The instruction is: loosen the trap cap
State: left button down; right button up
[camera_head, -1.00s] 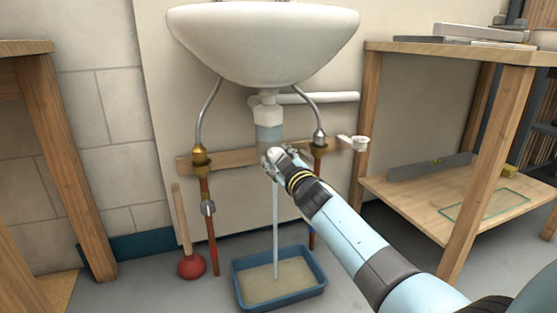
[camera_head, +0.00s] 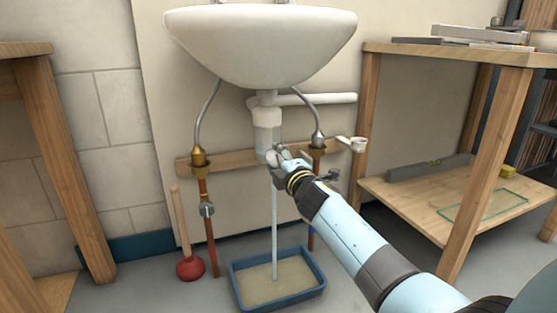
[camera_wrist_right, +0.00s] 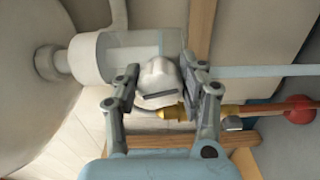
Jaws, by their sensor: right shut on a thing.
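The trap (camera_head: 267,125) hangs under the white sink, a clear cup with a white top; it also shows in the wrist view (camera_wrist_right: 128,55). Its rounded white cap (camera_wrist_right: 158,76) is at the bottom end of the cup. My right gripper (camera_wrist_right: 160,86) is shut on the cap, one finger on each side; in the head view the gripper (camera_head: 279,157) partly hides the cap. A thin stream of water (camera_head: 275,225) runs from the cap into a blue tray (camera_head: 235,283) on the floor. My left gripper is out of view.
Supply pipes with brass fittings (camera_head: 199,157) stand on either side of the trap, in front of a wooden rail (camera_head: 232,160). A red plunger (camera_head: 190,267) stands left of the tray. Wooden benches (camera_head: 478,180) flank the sink.

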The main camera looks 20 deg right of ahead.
jog(key=shift+f+n, duration=0.1)
jog(key=shift+n, duration=1)
jog(key=o, duration=0.9)
jog(key=shift+o, duration=1.4)
